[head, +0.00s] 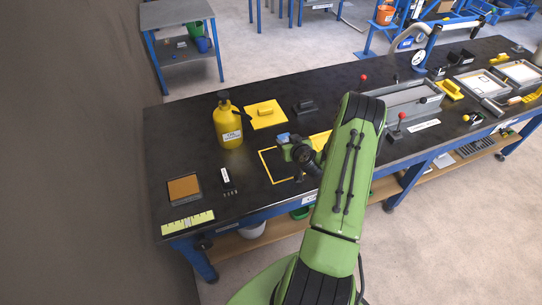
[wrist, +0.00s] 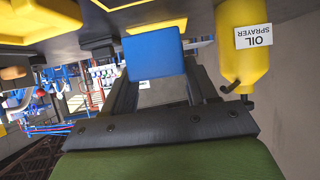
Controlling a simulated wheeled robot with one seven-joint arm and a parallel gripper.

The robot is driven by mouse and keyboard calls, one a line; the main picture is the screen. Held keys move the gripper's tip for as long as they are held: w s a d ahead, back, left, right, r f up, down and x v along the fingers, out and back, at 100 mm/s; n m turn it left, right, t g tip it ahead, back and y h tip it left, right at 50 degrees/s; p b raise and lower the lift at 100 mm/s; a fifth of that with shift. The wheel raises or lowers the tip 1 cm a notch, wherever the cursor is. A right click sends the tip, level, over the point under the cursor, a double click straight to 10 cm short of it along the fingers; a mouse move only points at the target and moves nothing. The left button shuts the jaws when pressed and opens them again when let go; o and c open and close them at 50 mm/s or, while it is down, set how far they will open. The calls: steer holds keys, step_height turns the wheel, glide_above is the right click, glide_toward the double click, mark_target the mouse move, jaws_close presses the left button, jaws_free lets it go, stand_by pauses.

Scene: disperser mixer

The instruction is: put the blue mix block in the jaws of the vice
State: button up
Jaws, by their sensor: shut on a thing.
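The blue mix block (head: 283,138) shows as a small blue patch at the end of my gripper (head: 288,142) in the head view, above the bench near the yellow outlined square. In the wrist view the block (wrist: 154,54) fills the space between the two dark fingers, and my gripper (wrist: 158,82) is shut on it. The block looks clear of the bench top. I cannot tell for certain which fixture is the vice; a long grey fixture (head: 408,99) with red-knobbed levers stands to the right, partly behind my arm.
A yellow oil sprayer (head: 228,122) stands left of my gripper; it also shows in the wrist view (wrist: 243,62). A yellow plate (head: 266,114) and a small black fixture (head: 305,107) lie behind. The front-left bench holds a brown-topped pad (head: 184,187) and a yellow strip (head: 187,222).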

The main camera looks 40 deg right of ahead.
step_height(320, 180, down, 8)
steer(key=shift+d+r, duration=0.1)
steer(key=shift+r, duration=0.15)
steer(key=shift+f+b, duration=0.2)
steer(key=shift+b, duration=0.2)
steer(key=o, duration=1)
steer(key=shift+s, duration=0.1)
steer(key=o, duration=0.3)
steer(key=shift+o, duration=0.2)
steer(key=shift+r, duration=0.1)
